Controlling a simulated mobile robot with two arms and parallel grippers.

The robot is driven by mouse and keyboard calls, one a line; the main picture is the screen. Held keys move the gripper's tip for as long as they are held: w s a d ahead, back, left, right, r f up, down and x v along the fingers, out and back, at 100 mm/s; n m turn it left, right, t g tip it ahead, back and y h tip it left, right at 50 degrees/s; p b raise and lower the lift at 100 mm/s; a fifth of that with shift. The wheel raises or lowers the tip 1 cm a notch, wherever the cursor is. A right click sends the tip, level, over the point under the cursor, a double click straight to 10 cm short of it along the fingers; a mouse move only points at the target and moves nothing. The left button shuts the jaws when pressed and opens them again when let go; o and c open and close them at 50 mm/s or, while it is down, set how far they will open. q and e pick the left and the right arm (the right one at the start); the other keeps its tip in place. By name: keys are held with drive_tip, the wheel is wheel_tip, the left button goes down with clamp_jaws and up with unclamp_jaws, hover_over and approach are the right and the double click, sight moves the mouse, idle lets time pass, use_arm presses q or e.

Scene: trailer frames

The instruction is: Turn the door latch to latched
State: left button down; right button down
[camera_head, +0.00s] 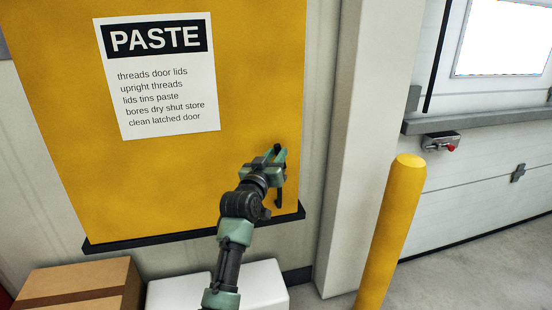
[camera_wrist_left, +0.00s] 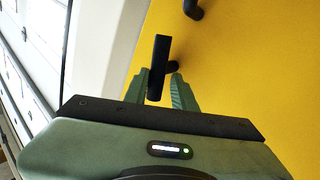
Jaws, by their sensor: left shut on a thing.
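The door latch (camera_wrist_left: 161,52) is a dark bar near the edge of the yellow door (camera_head: 190,190). In the left wrist view the bar stands nearly upright in the picture between the fingers of my left gripper (camera_wrist_left: 160,78), which is shut on it. In the head view my left gripper (camera_head: 279,153) is at the door's right side and hides most of the latch. I cannot tell from the pictures whether the latch is at its latched position. My right gripper is not in view.
A black pull handle (camera_head: 279,196) is on the door just below my left gripper. A white PASTE sign (camera_head: 160,80) is on the door. A cardboard box (camera_head: 80,285) and white boxes (camera_head: 258,285) stand below. A yellow post (camera_head: 392,220) stands to the right.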

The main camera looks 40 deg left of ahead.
use_arm(q)
drive_tip(key=shift+f+n+y+b, duration=0.4)
drive_tip(key=shift+n+y+b, duration=1.65)
drive_tip(key=shift+n+b, duration=1.05)
drive_tip(key=shift+f+n+y+b, duration=0.45)
drive_tip(key=shift+n+y+b, duration=1.8)
drive_tip(key=shift+n, duration=1.45)
drive_tip(key=shift+f+n+y+b, duration=0.4)
drive_tip(key=shift+n+y+b, duration=1.4)
drive_tip(key=shift+n+b, duration=1.4)
drive_tip(key=shift+n, duration=0.4)
drive_tip(key=c, duration=1.2)
unclamp_jaws()
drive_tip(key=shift+o, duration=0.2)
